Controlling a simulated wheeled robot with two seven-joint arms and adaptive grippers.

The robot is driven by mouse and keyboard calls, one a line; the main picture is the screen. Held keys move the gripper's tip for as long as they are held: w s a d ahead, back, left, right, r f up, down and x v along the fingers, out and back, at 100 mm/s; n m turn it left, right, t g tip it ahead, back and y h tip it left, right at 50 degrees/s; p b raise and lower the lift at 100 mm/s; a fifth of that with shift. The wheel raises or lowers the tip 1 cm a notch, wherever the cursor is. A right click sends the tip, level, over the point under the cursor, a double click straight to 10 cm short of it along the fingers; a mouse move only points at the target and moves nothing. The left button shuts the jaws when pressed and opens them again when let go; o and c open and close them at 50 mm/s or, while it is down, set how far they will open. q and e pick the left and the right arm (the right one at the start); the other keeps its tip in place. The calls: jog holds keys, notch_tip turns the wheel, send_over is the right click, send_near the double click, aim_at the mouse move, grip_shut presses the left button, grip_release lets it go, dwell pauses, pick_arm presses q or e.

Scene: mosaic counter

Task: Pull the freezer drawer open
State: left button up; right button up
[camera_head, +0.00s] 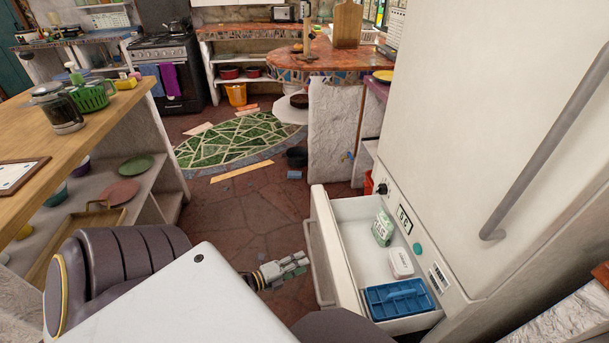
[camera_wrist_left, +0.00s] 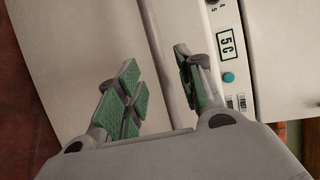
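The freezer drawer (camera_head: 345,265) stands pulled out below the white fridge door, with its inside showing. A green and white bag (camera_head: 382,228), a white tub (camera_head: 400,262) and a blue ice tray (camera_head: 398,299) lie in it. The drawer's long handle (camera_head: 321,262) runs along its front. My left gripper (camera_head: 303,262) is just left of the handle, with its fingers toward it. In the left wrist view the green-padded fingers are spread apart and empty, and the handle (camera_wrist_left: 152,30) runs behind the gap between them. Contact with the handle cannot be made out. My right gripper is not in view.
The white fridge door (camera_head: 480,130) with its grey bar handle rises above the drawer. A wooden counter (camera_head: 60,150) with shelves stands at the left. The stone floor (camera_head: 240,215) between them is mostly clear, with a green mosaic and a dark pot (camera_head: 297,157) farther back.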

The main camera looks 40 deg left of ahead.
pick_arm(q)
jog(key=v, duration=0.6)
jog(key=shift+s, duration=0.2)
jog(key=shift+s, duration=0.15)
dwell(0.6)
